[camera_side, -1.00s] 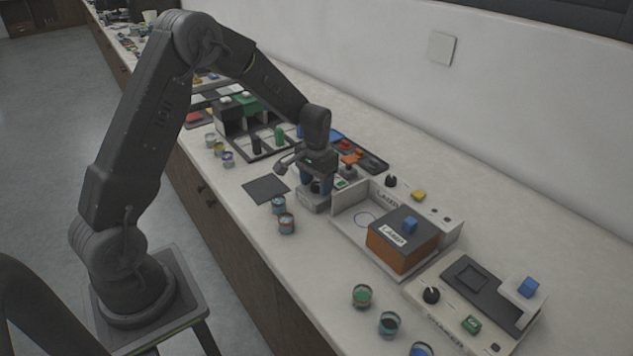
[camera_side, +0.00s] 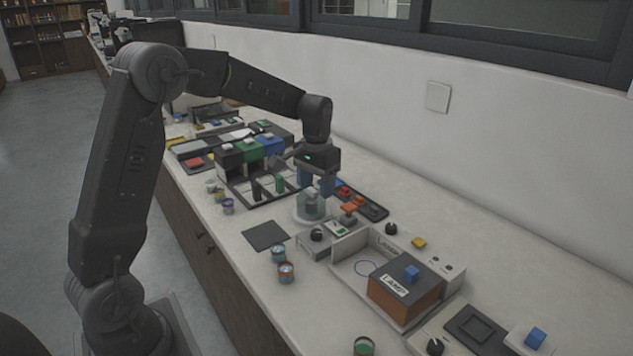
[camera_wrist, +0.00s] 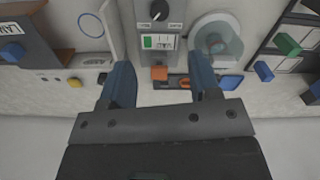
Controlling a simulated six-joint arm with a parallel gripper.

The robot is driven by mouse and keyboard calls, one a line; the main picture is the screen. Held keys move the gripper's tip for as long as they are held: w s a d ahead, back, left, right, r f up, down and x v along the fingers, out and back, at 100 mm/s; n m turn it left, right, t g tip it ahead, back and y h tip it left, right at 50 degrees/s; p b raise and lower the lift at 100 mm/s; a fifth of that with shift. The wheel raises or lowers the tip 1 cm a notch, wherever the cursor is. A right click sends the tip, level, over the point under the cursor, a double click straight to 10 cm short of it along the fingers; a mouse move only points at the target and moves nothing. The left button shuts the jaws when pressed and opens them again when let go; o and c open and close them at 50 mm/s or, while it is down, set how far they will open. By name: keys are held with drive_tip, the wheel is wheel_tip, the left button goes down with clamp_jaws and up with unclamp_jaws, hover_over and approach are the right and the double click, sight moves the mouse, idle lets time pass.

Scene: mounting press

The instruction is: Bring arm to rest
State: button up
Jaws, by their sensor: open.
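My gripper (camera_side: 316,188) hangs pointing down above the bench, over the far side of the press area. Its two blue fingers stand apart with nothing between them, and they show wide apart in the wrist view (camera_wrist: 162,75). Below it in the side view is a clear round chamber (camera_side: 309,206) on a pale round base, partly overlapped by the fingers. The chamber also shows right of centre in the wrist view (camera_wrist: 216,40). Beside it is a grey control box (camera_side: 318,243) with a black knob and a green-and-white display. Whether the fingertips clear the chamber sideways is hard to tell.
A LAMP box (camera_side: 405,296) with a blue knob sits in a pale tray at right. A dark tray (camera_side: 372,207) with red and orange pieces lies behind the gripper. Small jars (camera_side: 286,272) stand along the front edge. A dark square mat (camera_side: 265,235) is bare.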

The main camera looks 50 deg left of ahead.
drive_tip(key=shift+r, duration=0.3)
drive_tip(key=s+d+r+t, duration=0.2)
drive_tip(key=s+d+r, duration=0.3)
drive_tip(key=s+r, duration=0.1)
drive_tip(key=s+d+m+t, duration=0.1)
drive_tip(key=s+d, duration=0.3)
drive_tip(key=s, duration=0.5)
drive_tip(key=s+d+r+m+t, duration=0.1)
drive_tip(key=s+d, duration=0.3)
drive_tip(key=s, duration=0.5)
drive_tip(key=shift+s+r+t, duration=0.15)
drive_tip(key=shift+r+t, duration=0.15)
drive_tip(key=shift+t, duration=0.5)
